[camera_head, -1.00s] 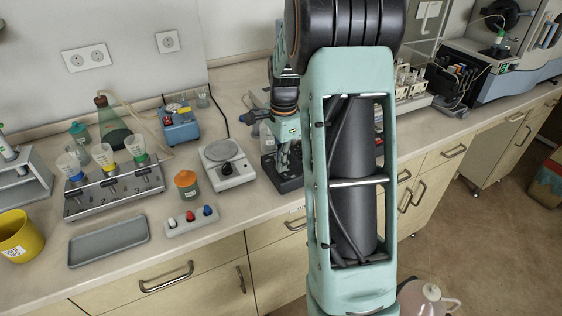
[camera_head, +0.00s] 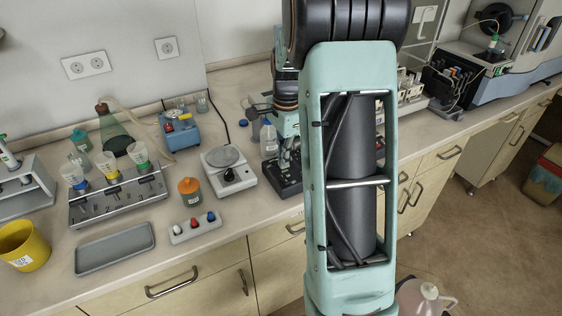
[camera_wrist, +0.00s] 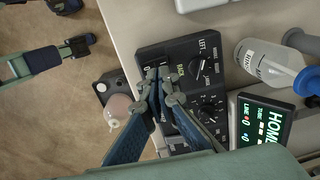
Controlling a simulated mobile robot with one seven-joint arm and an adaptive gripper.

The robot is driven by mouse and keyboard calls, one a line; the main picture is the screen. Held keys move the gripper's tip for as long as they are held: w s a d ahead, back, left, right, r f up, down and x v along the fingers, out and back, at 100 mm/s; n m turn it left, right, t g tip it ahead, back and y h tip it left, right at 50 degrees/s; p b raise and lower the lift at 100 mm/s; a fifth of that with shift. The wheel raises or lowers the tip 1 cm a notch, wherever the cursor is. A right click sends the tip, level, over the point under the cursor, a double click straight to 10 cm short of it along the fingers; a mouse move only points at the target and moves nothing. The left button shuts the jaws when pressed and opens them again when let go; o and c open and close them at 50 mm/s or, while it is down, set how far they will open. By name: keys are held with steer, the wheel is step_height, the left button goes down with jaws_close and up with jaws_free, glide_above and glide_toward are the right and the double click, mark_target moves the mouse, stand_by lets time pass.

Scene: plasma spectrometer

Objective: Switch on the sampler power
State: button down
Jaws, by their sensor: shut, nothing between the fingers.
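The black control box (camera_wrist: 205,65) with several round knobs and white lettering, including "LEFT" and "BACK", lies in the wrist view. It also shows at the bench edge in the head view (camera_head: 287,188), partly hidden by my arm. My gripper (camera_wrist: 160,80) is shut and empty, its tips over the left part of the box. I cannot tell whether the tips touch it. They cover part of its panel, and I cannot make out a power switch or its position. A small display reading "HOME" (camera_wrist: 262,124) is beside the box.
A white bottle with a blue cap (camera_wrist: 265,62) stands close by the box. The bench edge and floor (camera_wrist: 50,110) are at left in the wrist view.

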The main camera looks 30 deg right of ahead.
mark_target(280, 175)
step_height(280, 175, up, 10)
steer(key=w, duration=0.1)
steer(key=shift+w+b, duration=0.3)
steer(key=shift+b, duration=0.15)
steer(key=shift+a, duration=0.1)
